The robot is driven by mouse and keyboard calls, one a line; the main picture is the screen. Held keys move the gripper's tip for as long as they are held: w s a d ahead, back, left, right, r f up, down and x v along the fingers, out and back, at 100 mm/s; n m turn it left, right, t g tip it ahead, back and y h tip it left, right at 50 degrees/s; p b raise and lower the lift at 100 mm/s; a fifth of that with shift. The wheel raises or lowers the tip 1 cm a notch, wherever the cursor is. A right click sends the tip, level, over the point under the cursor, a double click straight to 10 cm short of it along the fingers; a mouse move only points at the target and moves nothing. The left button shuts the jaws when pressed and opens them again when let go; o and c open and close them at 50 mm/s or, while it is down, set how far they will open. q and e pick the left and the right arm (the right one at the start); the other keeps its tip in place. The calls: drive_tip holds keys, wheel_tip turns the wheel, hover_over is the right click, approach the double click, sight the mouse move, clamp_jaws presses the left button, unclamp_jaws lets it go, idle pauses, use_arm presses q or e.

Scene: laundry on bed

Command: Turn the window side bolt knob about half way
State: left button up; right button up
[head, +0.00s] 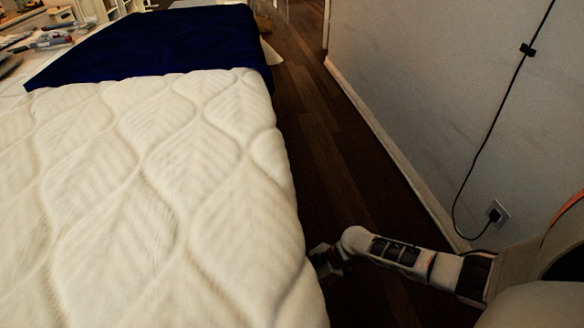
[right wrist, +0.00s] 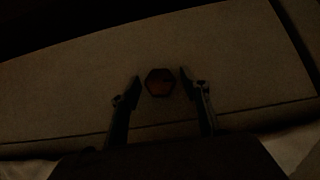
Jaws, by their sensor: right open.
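The bolt knob (right wrist: 159,82) shows in the right wrist view as a small dark reddish-brown hexagon on a flat tan panel (right wrist: 60,98). My right gripper (right wrist: 160,76) is open, with one finger on each side of the knob and a gap on both sides. Whether the fingertips reach the knob's depth I cannot tell. In the head view my right arm reaches left to the bed's side, and the right gripper (head: 325,262) is partly hidden by the mattress edge. The knob is hidden there. My left gripper is out of view.
A bed with a white quilted mattress (head: 140,180) and a dark blue cover (head: 150,45) fills the left. A dark wooden floor strip (head: 330,150) runs between the bed and the white wall (head: 450,100). A black cable (head: 485,140) runs down to a wall socket (head: 498,213).

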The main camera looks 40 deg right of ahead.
drive_tip(key=shift+d, duration=0.1)
drive_tip(key=c, duration=1.1)
drive_tip(key=shift+w+d+m+g+y, duration=0.15)
drive_tip(key=shift+w+m+g+y, duration=0.1)
drive_tip(key=shift+m+g+y, duration=0.8)
drive_tip(key=shift+g, duration=0.35)
drive_tip(key=o, duration=1.1)
drive_tip(key=shift+s, duration=0.1)
